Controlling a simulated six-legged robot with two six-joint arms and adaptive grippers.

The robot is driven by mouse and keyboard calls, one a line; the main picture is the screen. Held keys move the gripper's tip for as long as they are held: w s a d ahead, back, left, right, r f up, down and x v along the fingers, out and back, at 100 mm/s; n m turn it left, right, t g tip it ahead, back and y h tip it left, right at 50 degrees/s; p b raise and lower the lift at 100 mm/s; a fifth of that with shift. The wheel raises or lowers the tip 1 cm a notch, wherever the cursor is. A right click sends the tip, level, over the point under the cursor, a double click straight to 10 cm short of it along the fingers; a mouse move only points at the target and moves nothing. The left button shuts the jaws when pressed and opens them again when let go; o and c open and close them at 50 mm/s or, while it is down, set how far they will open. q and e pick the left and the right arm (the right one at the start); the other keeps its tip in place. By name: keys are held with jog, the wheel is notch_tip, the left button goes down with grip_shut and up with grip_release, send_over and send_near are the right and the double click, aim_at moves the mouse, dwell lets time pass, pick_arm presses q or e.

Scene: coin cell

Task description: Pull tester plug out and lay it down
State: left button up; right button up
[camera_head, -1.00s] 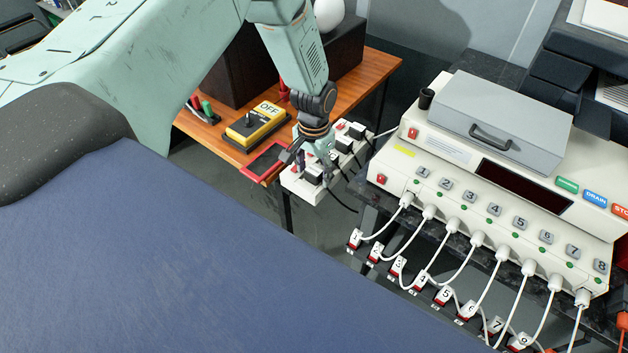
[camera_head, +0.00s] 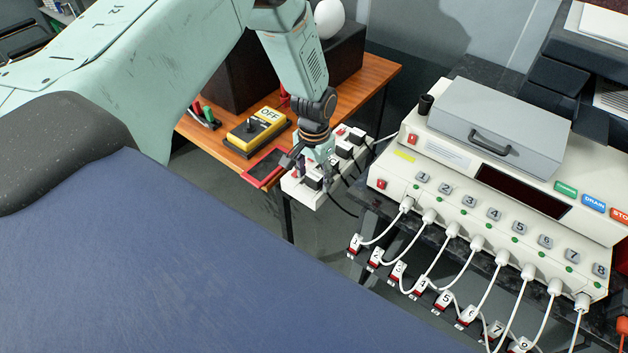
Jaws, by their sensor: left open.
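My left gripper (camera_head: 313,174) is open and points down over the near end of a white power strip (camera_head: 296,190). Several black plugs sit in the strip, one of them a black plug (camera_head: 344,150) beyond the gripper. Another black plug (camera_head: 312,183) is at the gripper's fingertips; whether the fingers touch it I cannot tell. Which plug belongs to the tester is not clear. The white tester (camera_head: 410,150) with numbered channels stands to the right. My right gripper is not in view.
A wooden table (camera_head: 228,150) holds a yellow OFF switch box (camera_head: 256,130) and a red-rimmed tray (camera_head: 264,167) near its edge. Numbered cell holders (camera_head: 398,272) with white cables hang in front of the tester. A grey case (camera_head: 500,120) lies on top of it.

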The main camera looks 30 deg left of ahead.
aim_at(315, 175)
pick_arm(q)
jog(key=shift+w, duration=0.1)
jog(key=shift+c, duration=0.5)
grip_shut()
dwell(0.3)
jog(key=shift+r+p, duration=0.15)
jog(key=shift+p, duration=0.15)
jog(key=shift+r+p, duration=2.5)
jog(key=shift+r, duration=0.35)
